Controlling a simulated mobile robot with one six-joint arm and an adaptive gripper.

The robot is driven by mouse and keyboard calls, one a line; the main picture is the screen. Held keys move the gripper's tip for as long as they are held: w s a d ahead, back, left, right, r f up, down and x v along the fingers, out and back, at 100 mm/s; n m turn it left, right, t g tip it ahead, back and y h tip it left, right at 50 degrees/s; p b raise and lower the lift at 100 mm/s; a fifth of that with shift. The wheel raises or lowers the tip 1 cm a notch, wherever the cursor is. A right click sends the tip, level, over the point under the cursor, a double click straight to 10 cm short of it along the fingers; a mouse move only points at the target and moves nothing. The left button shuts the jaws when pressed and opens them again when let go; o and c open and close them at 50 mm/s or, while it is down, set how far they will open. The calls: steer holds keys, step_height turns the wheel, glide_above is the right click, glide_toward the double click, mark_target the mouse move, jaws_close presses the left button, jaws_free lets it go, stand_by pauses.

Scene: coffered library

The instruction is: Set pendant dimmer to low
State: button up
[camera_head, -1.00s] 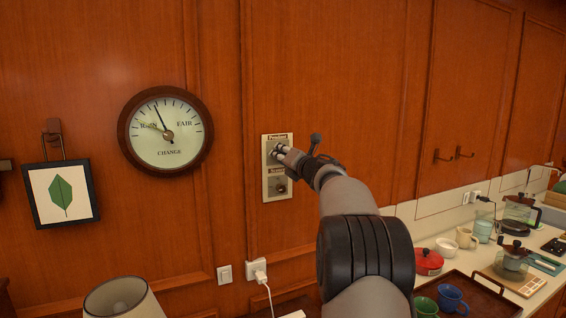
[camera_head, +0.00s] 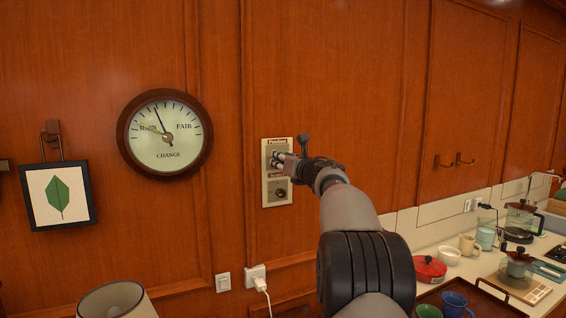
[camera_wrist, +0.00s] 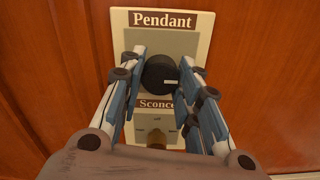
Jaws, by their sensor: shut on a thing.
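A cream wall plate (camera_head: 268,187) on the wood panelling carries two dimmers. The upper one, labelled Pendant, has a round black knob (camera_wrist: 160,71) with a short white mark towards its lower right. My gripper (camera_wrist: 161,76) is shut on this pendant knob, one finger at its left and one at its right. In the head view my gripper (camera_head: 279,160) hides the knob. The lower dimmer, labelled Sconce, has its own knob (camera_head: 280,193), partly shadowed in the wrist view. The pendant's scale marks cannot be read.
A round barometer (camera_head: 166,133) and a framed leaf picture (camera_head: 57,196) hang to the left. A wall switch (camera_head: 223,282) and plugged socket (camera_head: 256,277) sit below. A lamp shade (camera_head: 116,300) stands lower left. A counter with kitchenware is at right.

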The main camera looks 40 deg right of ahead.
stand_by(0.3)
steer(key=o, duration=1.1)
steer(key=shift+c, duration=0.2)
steer(key=shift+s, duration=0.1)
steer(key=v, duration=1.1)
steer(key=shift+s+a, duration=0.2)
steer(key=shift+s, duration=0.2)
